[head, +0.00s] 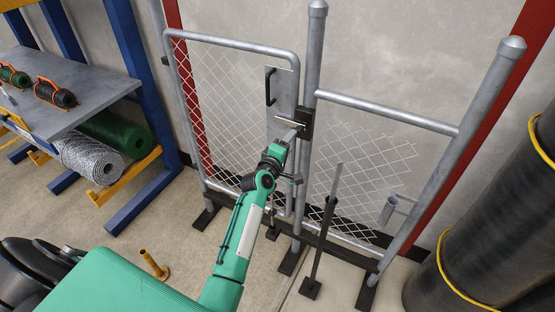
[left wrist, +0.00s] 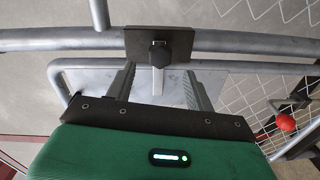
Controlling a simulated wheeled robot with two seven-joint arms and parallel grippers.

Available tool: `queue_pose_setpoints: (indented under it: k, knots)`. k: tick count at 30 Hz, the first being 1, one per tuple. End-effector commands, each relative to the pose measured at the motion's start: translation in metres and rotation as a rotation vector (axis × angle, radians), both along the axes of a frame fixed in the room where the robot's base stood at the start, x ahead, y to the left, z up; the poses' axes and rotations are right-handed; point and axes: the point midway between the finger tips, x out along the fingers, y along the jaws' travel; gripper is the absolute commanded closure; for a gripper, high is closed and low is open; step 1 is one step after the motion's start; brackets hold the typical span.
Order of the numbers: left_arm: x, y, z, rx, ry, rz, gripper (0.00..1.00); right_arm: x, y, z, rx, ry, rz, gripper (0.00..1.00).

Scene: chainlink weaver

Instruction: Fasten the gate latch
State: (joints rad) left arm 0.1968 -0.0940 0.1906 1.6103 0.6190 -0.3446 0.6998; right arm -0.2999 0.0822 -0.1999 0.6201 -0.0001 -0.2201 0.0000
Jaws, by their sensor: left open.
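The gate (head: 235,44) is a grey tube frame with chain-link mesh, next to a grey upright post (head: 313,60). The latch (head: 306,122) is a dark plate on that post with a pale metal bar. In the left wrist view the latch plate (left wrist: 133,45) carries a dark block, and the latch bar (left wrist: 157,82) points down toward my palm. My left gripper (head: 287,137) is at the latch. Its open fingers (left wrist: 160,72) stand either side of the bar, with gaps; I see no contact. My right gripper is not in view.
A gate plate with a black handle (head: 270,86) is left of the latch. A thin upright rod (head: 328,220) stands in front of the fence. Dark rolls (head: 490,220) stand at right; a rack with a grey shelf (head: 70,85) is at left. A red ball (left wrist: 286,122) shows in the wrist view.

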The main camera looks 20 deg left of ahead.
Motion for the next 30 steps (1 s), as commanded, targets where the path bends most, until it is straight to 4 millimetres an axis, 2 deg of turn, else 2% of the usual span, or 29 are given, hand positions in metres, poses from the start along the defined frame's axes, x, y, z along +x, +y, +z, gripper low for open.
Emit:
queue_pose_setpoints:
  k: [6, 13, 18, 30]
  knots:
    - [-0.042, 0.001, -0.001, 0.001, 0.001, 0.001, 0.46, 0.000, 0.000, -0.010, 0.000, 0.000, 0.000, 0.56]
    - [-0.074, 0.003, 0.002, 0.000, 0.000, 0.001, 0.46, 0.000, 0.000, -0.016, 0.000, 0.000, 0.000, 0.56]
    - [-0.083, 0.003, 0.003, -0.001, 0.000, 0.000, 0.46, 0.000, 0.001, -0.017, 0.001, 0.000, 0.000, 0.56]
    - [-0.084, 0.003, 0.003, 0.000, 0.000, 0.000, 0.46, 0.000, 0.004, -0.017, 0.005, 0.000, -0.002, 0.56]
